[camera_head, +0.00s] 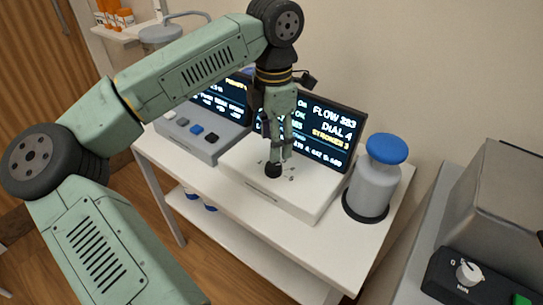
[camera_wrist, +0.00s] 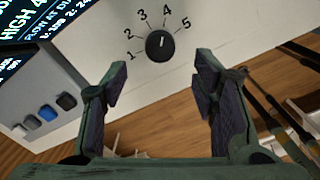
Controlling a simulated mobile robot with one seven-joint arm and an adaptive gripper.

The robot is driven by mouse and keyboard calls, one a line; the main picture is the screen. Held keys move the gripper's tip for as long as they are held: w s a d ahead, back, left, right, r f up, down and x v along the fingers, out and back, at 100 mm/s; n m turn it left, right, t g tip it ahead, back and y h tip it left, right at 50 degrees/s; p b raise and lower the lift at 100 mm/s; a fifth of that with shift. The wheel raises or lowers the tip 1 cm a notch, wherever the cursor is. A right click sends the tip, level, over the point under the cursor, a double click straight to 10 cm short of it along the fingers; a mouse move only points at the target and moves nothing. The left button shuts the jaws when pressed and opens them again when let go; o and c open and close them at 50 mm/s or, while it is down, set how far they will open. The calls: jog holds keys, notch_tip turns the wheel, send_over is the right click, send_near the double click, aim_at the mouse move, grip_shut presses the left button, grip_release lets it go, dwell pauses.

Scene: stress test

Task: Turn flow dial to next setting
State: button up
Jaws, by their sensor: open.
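The flow dial (camera_wrist: 160,46) is a round black knob with a white pointer line, ringed by the numbers 1 to 5 on a white surface. Its pointer aims at about 4. In the head view the dial (camera_head: 273,171) sits on top of a white box (camera_head: 306,205). The screen (camera_head: 335,128) behind reads "FLOW 383", "DIAL 4" and "STROKES 3". My gripper (camera_head: 279,152) points down over the dial and partly covers the area around it. In the wrist view my gripper (camera_wrist: 162,76) is open and empty, with the dial beyond and between its fingertips.
A grey canister with a blue cap (camera_head: 386,148) stands right of the box. A grey device with coloured buttons (camera_head: 196,130) stands left. All stand on a white table (camera_head: 290,229). Another machine with a knob (camera_head: 468,273) is at the far right.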

aim_at(274, 166)
notch_tip(274, 166, down, 7)
jog(key=shift+p, duration=0.65)
jog(key=shift+c, duration=0.5)
jog(key=c, duration=1.1)
